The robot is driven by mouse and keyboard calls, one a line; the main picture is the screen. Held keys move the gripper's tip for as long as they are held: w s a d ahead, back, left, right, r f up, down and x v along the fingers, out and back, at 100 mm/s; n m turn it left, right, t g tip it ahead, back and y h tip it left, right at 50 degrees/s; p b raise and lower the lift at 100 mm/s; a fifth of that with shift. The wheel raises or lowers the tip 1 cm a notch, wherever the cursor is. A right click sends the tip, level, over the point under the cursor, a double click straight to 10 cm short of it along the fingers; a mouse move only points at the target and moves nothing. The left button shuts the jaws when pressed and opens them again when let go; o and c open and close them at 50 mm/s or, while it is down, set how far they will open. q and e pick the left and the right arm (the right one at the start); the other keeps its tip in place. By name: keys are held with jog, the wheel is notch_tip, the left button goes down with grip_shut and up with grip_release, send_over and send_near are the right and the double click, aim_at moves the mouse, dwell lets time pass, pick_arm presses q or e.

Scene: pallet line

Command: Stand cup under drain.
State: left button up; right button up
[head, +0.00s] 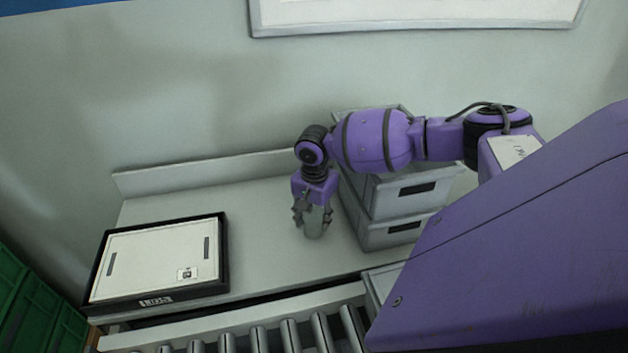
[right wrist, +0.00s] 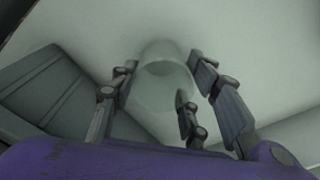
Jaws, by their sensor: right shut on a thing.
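A pale, translucent greyish-green cup (head: 315,222) is on or just above the counter in the head view, left of the stacked grey drawers. My right gripper (head: 313,212) comes down from above and is shut on the cup. The cup (right wrist: 163,72) also shows in the right wrist view, between the fingers of the right gripper (right wrist: 165,95). I cannot tell whether the cup's base touches the counter. No drain can be made out in either view. My left gripper is not in view.
A black-edged box with a cream lid (head: 157,262) lies on the counter (head: 265,225) at left. Stacked grey drawers (head: 390,235) stand close right of the cup. A roller conveyor (head: 258,335) runs along the front. Green crates (head: 30,305) stand at lower left.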

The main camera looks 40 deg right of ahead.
jog(key=shift+f, duration=0.1)
jog(key=o, duration=1)
jog(key=shift+o, duration=0.2)
